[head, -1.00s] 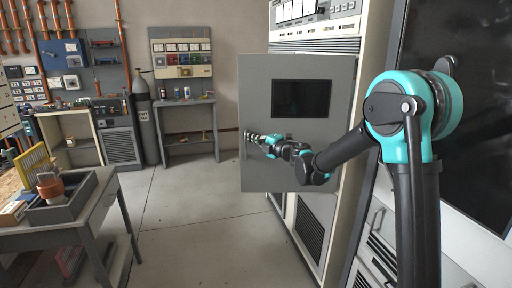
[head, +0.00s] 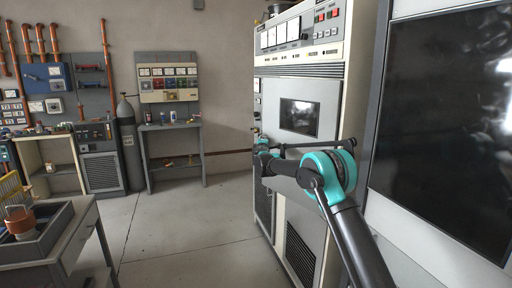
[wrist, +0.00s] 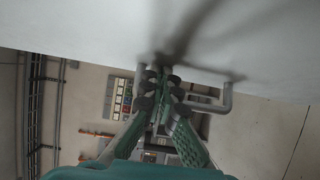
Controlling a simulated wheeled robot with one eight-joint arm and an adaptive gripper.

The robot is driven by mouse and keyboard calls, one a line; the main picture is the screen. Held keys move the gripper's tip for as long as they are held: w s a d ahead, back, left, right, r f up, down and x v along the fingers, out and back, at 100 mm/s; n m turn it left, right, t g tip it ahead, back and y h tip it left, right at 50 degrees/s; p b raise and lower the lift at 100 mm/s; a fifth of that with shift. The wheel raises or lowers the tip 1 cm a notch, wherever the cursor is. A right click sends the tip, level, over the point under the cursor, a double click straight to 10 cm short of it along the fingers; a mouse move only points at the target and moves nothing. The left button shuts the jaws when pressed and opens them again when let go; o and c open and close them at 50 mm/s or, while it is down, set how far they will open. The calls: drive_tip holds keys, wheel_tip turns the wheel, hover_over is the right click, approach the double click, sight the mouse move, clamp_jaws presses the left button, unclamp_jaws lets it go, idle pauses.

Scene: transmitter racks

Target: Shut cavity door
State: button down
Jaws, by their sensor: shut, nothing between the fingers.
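The cavity door (head: 290,90) is a grey panel with a dark window (head: 300,116), on the front of the pale transmitter rack (head: 345,70). In the head view it lies about in line with the rack front; whether a gap remains cannot be told. My gripper (head: 259,143) is at the door's left edge, small and partly hidden by my arm. In the wrist view the door (wrist: 90,25) fills the top as a pale surface. My gripper (wrist: 160,78) is shut and empty, its tips close to or touching that surface. A grey bar handle (wrist: 227,97) stands just right of the fingers.
A second rack with a large dark panel (head: 450,120) stands close on the right. A grey table (head: 70,240) with a tray is at lower left. A gas cylinder (head: 130,150) and bench (head: 173,128) stand at the back wall. The floor (head: 185,225) between is clear.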

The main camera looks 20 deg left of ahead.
drive_tip(key=w+d+m+h, duration=0.3)
drive_tip(key=w+d+h, duration=0.1)
drive_tip(key=w+d, duration=0.6)
drive_tip(key=shift+w+h, duration=0.3)
drive_tip(key=shift+w, duration=0.45)
